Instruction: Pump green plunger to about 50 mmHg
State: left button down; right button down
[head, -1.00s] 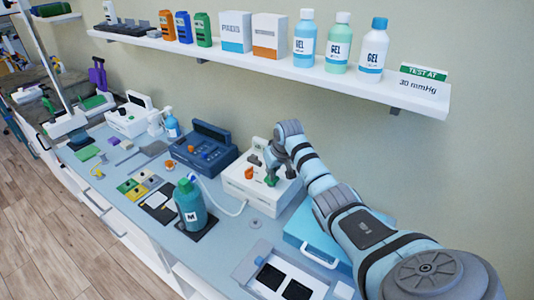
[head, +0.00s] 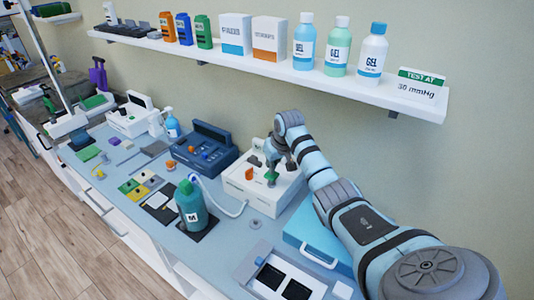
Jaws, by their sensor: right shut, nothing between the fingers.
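The green plunger (head: 271,175) stands on top of the white pump box (head: 247,191), to the right of its orange knob (head: 249,174). My right gripper (head: 273,166) is shut and empty, fingers pointing down just above the plunger. From this angle I cannot tell whether the fingertips touch it. A white hose (head: 237,212) runs from the box toward the teal cylinder marked M (head: 190,207). No pressure reading on the box is legible. My left gripper is out of view.
A shelf sign (head: 420,84) reads "TEST AT" and seemingly 30 mmHg. The shelf (head: 300,70) overhangs the counter with gel bottles and boxes. A dark blue unit (head: 204,149) stands left of the pump box. A blue case (head: 308,236) lies close under my right arm.

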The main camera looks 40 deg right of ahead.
jog(key=shift+r, duration=0.1)
notch_tip(320, 180, up, 5)
dwell(0.6)
